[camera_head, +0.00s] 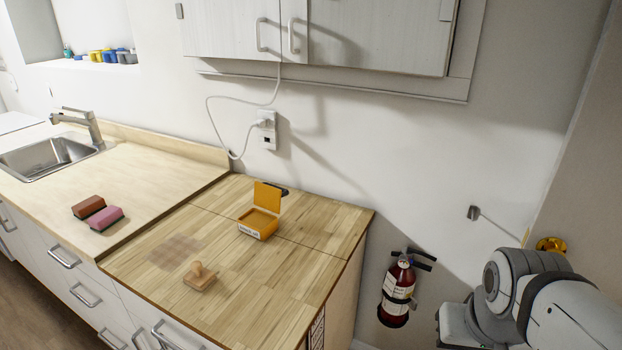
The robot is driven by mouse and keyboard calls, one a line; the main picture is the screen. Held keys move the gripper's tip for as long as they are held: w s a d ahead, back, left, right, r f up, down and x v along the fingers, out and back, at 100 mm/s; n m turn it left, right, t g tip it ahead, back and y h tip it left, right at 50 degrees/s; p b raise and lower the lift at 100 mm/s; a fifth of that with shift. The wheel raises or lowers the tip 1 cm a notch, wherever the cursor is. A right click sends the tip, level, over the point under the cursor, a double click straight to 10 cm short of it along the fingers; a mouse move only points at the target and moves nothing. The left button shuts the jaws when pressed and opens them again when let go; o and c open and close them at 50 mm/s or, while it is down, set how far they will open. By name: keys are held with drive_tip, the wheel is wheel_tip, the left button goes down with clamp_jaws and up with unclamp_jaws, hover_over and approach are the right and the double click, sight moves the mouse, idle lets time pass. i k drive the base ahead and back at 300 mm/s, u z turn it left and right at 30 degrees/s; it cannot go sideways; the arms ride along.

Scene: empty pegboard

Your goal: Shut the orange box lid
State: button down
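The orange box (257,224) stands on the wooden counter (283,279), towards its back edge. Its lid (267,197) is up, roughly upright at the back of the box. A pale label with dark print is on the box's front. A small dark object shows just behind the lid, partly hidden by it. My gripper is not in view. Part of my arm shows at the lower right, well to the right of the box and apart from it.
A wooden stamp-like object (200,276) sits in front of the box. Two sponge-like blocks (105,218) lie on the left counter near the sink (48,156). A fire extinguisher (397,290) hangs right of the counter. Cabinets (370,35) overhang behind. Counter around the box is mostly clear.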

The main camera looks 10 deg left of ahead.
sight(267, 196)
drive_tip(key=z, duration=0.3)
drive_tip(key=i, duration=1)
drive_tip(key=u, duration=0.3)
